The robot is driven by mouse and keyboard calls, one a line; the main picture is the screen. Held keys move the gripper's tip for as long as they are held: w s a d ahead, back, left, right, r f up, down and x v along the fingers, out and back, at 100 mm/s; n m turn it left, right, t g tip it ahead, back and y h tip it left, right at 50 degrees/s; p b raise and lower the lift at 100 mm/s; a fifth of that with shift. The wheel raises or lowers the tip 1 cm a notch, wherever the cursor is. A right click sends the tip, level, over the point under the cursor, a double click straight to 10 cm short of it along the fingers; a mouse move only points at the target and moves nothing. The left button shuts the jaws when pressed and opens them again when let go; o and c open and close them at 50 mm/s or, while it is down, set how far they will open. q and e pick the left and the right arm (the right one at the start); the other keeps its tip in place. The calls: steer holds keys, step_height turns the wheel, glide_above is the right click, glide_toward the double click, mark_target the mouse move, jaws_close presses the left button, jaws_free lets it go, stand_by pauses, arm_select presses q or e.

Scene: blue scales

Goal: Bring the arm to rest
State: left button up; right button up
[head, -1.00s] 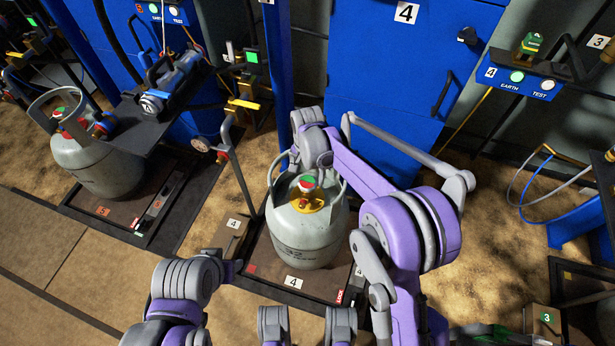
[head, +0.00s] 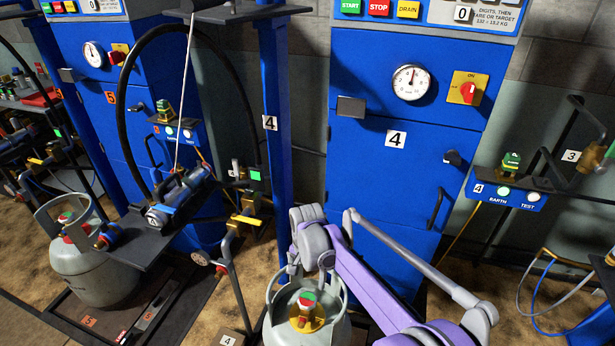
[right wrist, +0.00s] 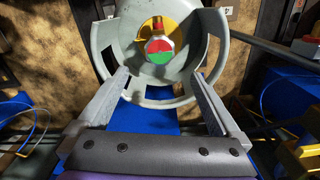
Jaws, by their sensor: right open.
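My right gripper (head: 314,245) hangs over the grey gas cylinder (head: 335,328) at station 4 in the head view; its fingertips are hard to make out there. The lower cylinder is cut off in the head view. My left gripper is out of view.
A blue cabinet (head: 395,195) with a gauge (head: 411,83) and red switch stands behind the gripper. A blue post (head: 280,110) rises to the left. Another cylinder (head: 90,265) stands at station 5. A bracket with EARTH and TEST lights (head: 507,193) is at the right.

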steer(key=s+d+r+n+t, duration=0.2)
steer(key=s+d+r, duration=0.6)
steer(key=s+d, duration=0.35)
steer(key=s+d+f+n+t, duration=0.1)
steer(key=s+d+f+n, duration=0.15)
steer(key=s, duration=0.75)
steer(key=s+d+f+n+t, duration=0.15)
steer(key=s+d, duration=0.25)
steer(key=s, duration=0.5)
arm_select(q)
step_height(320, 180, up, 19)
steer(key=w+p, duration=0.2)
steer(key=p, duration=1.4)
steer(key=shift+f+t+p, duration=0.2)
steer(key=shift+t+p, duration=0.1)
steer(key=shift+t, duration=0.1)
arm_select(e)
step_height(320, 180, up, 20)
steer(key=w, duration=0.2)
steer(key=shift+f+t, duration=0.2)
steer(key=shift+t, duration=0.25)
steer(key=shift+a, duration=0.1)
